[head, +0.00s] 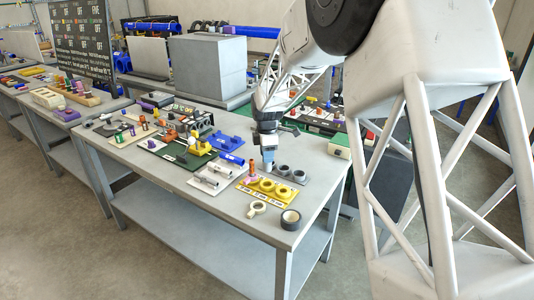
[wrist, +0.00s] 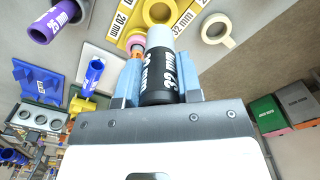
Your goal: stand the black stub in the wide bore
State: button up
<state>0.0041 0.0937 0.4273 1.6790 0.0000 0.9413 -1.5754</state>
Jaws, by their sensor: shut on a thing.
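In the head view my gripper (head: 268,152) points down above the table, close to the yellow bore block. The yellow block (head: 267,187) has bores in a row; in the wrist view the block (wrist: 162,12) has size labels, including "20 MM" and "32 MM", beside it. The stub's pale end hides part of the block. The stub looks apart from the bore, but the gap is hard to judge.
A pink and orange piece (head: 252,170) stands at the block's left end. A cream tape ring (head: 257,208) and black roll (head: 290,219) lie in front. The table's front left is clear.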

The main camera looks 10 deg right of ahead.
aim_at(267, 165)
jog(key=shift+f, duration=2.4)
jog(key=shift+f, duration=1.65)
dwell(0.7)
jog(key=o, duration=1)
jog(key=shift+r, duration=3.9)
